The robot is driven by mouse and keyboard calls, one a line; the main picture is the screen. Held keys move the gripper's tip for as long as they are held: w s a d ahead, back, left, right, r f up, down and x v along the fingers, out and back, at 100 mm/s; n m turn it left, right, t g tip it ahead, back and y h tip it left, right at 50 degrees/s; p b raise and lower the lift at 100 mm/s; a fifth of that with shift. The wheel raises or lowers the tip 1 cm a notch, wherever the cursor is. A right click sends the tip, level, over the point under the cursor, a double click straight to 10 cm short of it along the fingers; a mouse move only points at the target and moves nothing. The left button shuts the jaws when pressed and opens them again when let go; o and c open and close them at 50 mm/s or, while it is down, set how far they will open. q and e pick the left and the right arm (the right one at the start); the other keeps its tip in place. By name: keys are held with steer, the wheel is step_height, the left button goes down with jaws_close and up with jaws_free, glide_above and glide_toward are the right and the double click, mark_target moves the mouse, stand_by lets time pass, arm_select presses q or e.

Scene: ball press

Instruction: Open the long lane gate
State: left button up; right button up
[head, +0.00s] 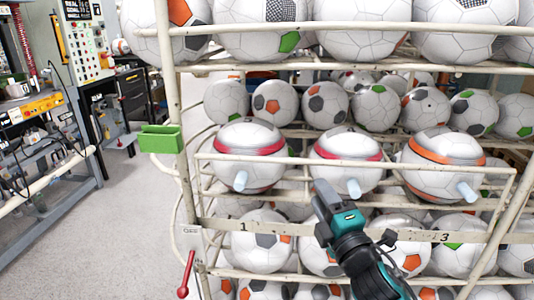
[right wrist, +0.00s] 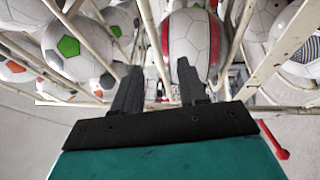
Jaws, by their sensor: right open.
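A white tubular rack holds footballs in tiers. A long white barred frame (head: 275,160), which looks like the long lane gate, runs across the front of the middle tier. Behind it sit balls with red bands (head: 250,143) and one with an orange band (head: 445,150). Pale pegs (head: 241,181) stick out in front of these balls. My right gripper (head: 322,190) is open and empty, in front of the rack below the middle banded ball. In the right wrist view its fingers (right wrist: 160,88) point at the rack bars, apart, with nothing between them. My left gripper is out of view.
A red lever (head: 186,272) hangs at the rack's lower left; it also shows in the right wrist view (right wrist: 272,140). A green box (head: 160,139) is on the left post. A numbered rail (head: 330,228) crosses below the gate. Grey floor (head: 125,225) to the left is clear.

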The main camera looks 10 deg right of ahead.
mark_target(301, 164)
steer(key=x, duration=1.3)
steer(key=shift+w+a+r+p, duration=0.2)
steer(key=shift+a+r+p, duration=0.1)
steer(key=shift+r+p, duration=0.05)
steer(key=shift+c, duration=0.2)
jaws_close()
